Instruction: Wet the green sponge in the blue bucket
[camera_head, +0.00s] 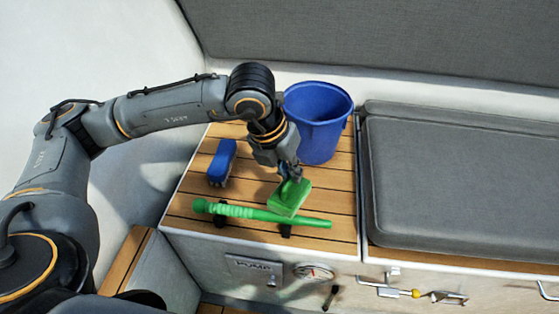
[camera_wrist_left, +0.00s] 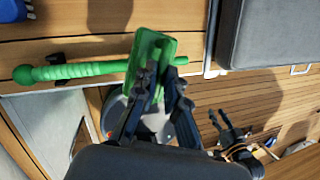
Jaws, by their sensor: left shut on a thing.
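The green sponge (camera_head: 288,197) is a small green block, held above the wooden slatted top in front of the bucket. My left gripper (camera_head: 291,178) comes down on it from above and is shut on it. The sponge also shows in the left wrist view (camera_wrist_left: 153,46) between the fingertips (camera_wrist_left: 156,78). The blue bucket (camera_head: 318,125) stands upright behind and to the right of the gripper, at the back of the wooden top. Its inside bottom is hidden, so I cannot tell if it holds water. My right gripper is not clearly in the head view.
A long green handle (camera_head: 235,210) lies across dark rests near the front edge, partly beneath the sponge. A blue brush (camera_head: 222,162) lies to the left. A grey cushion (camera_head: 450,180) borders the right side. A gauge (camera_head: 313,271) is on the front panel.

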